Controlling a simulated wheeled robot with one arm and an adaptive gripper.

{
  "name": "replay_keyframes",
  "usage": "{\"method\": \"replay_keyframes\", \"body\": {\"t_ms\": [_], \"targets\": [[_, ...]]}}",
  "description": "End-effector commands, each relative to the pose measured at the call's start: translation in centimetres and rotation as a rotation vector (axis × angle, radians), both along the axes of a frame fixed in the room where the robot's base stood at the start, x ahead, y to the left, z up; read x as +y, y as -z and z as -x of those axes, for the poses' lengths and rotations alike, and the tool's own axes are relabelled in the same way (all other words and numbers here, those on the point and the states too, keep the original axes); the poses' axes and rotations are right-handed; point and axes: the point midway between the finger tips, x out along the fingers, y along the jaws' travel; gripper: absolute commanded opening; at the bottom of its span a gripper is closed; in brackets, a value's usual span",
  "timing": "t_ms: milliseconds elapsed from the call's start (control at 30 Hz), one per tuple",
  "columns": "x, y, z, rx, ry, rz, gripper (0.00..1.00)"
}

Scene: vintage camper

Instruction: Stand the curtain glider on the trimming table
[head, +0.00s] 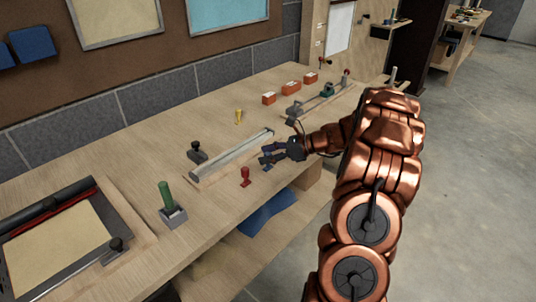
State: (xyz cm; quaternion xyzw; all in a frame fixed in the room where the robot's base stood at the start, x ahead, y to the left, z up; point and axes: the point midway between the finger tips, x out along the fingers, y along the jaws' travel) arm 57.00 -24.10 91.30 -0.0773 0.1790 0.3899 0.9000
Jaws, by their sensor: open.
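The workbench (150,151), which seems to be the trimming table, runs along the wall. Small upright pieces that could be curtain gliders stand on it: a red one (245,177), a blue one (267,164) and a yellow one (239,116). I cannot tell which one the task means. My gripper (268,154) reaches in low from the right, its dark fingers open beside the blue piece and partly over its upper part. I cannot tell whether they touch it. The red piece stands apart, left of and nearer than the fingers.
A long metal rail (232,152) on a wooden base lies just left of my gripper. A black-handled block (196,151), a green-handled tool (167,203) and a framed board (60,245) are further left. Orange boxes (291,88) stand behind. Blue cloth (265,213) lies below the front edge.

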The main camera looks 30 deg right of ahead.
Motion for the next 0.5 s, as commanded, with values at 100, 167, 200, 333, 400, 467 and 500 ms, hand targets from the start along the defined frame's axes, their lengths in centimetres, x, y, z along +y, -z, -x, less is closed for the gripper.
{"method": "replay_keyframes", "body": {"t_ms": [100,167,200,333,400,467,500], "targets": [[0.0,-0.1,0.0,0.001,0.0,0.001,0.49],[-0.3,-0.3,0.2,-0.001,0.001,0.001,0.49],[-0.6,-0.4,0.4,-0.002,0.002,0.002,0.49],[-2.0,-1.2,1.6,-0.003,0.004,0.002,0.49],[-2.9,-1.7,2.5,-0.005,0.003,0.002,0.49],[-3.7,-2.1,3.3,-0.003,0.004,0.003,0.49],[-4.2,-2.4,3.8,-0.002,0.004,0.003,0.49]]}}
